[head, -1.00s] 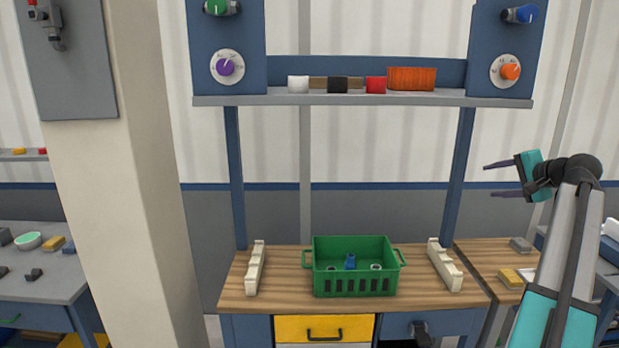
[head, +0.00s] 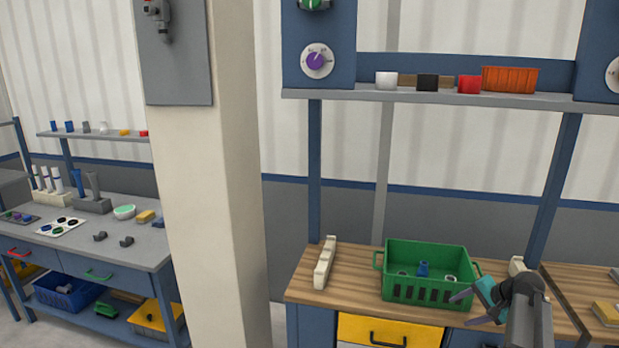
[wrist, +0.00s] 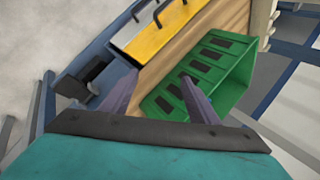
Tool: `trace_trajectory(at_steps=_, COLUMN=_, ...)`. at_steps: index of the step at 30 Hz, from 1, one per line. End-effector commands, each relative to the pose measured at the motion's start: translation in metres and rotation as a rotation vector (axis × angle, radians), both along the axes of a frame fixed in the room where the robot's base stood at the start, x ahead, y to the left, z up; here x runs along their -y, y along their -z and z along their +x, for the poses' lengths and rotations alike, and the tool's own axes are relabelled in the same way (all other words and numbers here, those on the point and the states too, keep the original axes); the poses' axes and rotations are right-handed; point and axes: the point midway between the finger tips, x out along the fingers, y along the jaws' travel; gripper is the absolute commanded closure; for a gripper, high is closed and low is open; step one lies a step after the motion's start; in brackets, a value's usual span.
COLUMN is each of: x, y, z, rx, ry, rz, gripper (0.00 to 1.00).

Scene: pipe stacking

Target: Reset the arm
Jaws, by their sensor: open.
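My gripper (head: 466,308) is open and empty at the lower right of the head view. It is near the front right of a green crate (head: 408,293), which stands on a wooden workbench (head: 350,275). In the wrist view, the two purple-grey fingers of my gripper (wrist: 158,100) are spread apart with nothing between them. The green crate also shows in the wrist view (wrist: 225,72), tilted, beyond the right finger. A blue piece (head: 423,269) and pale ring-like parts lie in the crate.
A cream rack (head: 325,264) stands left of the crate; another is mostly hidden behind my arm. A shelf (head: 440,95) above holds small containers. A pillar (head: 215,180) separates this bench from a grey table (head: 130,230) with several parts. A yellow drawer (head: 385,331) is below.

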Motion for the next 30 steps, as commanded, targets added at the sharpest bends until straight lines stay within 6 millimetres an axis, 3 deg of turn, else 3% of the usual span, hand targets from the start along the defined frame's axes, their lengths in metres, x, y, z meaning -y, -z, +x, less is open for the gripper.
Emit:
trace_trajectory(at_steps=1, x=-0.02, y=0.022, z=-0.003, rx=-0.027, ry=-0.029, rz=0.0, gripper=0.45)
trace_trajectory(at_steps=3, x=-0.042, y=0.047, z=-0.007, rx=-0.062, ry=-0.066, rz=-0.006, gripper=0.45)
trace_trajectory(at_steps=14, x=-0.152, y=0.166, z=-0.05, rx=-0.237, ry=-0.274, rz=-0.044, gripper=0.45)
trace_trajectory(at_steps=23, x=-0.233, y=0.248, z=-0.109, rx=-0.378, ry=-0.462, rz=-0.085, gripper=0.45)
trace_trajectory(at_steps=30, x=-0.288, y=0.303, z=-0.17, rx=-0.487, ry=-0.621, rz=-0.122, gripper=0.45)
